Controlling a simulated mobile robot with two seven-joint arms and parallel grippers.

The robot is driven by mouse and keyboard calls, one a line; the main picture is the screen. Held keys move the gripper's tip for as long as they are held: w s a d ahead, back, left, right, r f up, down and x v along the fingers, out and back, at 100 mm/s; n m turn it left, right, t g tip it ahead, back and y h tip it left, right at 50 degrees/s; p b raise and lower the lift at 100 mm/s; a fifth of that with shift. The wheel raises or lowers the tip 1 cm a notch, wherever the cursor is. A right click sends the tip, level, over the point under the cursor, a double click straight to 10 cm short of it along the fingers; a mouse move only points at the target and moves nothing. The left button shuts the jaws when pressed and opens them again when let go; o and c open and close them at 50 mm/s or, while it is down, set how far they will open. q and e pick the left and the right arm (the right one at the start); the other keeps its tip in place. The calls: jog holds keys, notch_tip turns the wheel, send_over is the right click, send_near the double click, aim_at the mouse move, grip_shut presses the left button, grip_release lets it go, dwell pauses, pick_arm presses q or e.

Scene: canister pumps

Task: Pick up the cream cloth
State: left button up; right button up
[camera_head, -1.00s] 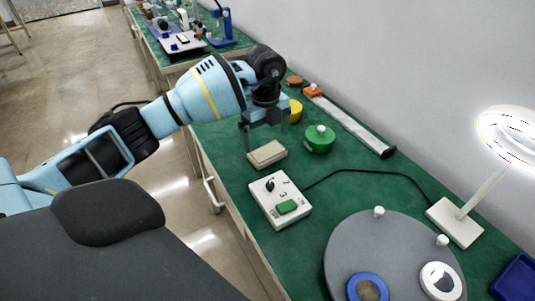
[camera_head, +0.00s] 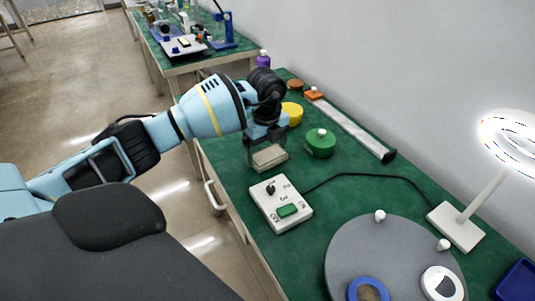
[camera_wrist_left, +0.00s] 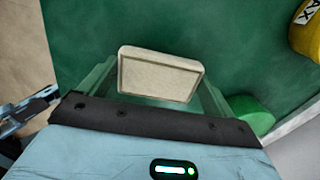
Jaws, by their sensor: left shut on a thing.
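The cream cloth (camera_head: 269,159) is a folded, block-like pad near the left edge of the green bench, just behind the white control box. My left gripper (camera_head: 268,148) is over it, with its fingers down at the cloth's sides. In the left wrist view the cloth (camera_wrist_left: 160,76) lies between the two clear-looking fingers of the left gripper (camera_wrist_left: 157,82), which is shut on it. I cannot tell whether its underside touches the bench. My right gripper is not in view.
The white control box (camera_head: 281,203) with a green switch stands close in front of the cloth. A green canister (camera_head: 320,145) and a yellow canister (camera_head: 293,113) stand to the right and behind. A grey round turntable (camera_head: 345,245) and a ring lamp (camera_head: 458,226) are further right.

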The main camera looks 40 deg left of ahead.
aim_at(267, 153)
pick_arm(q)
notch_tip(267, 153, up, 10)
dwell(0.5)
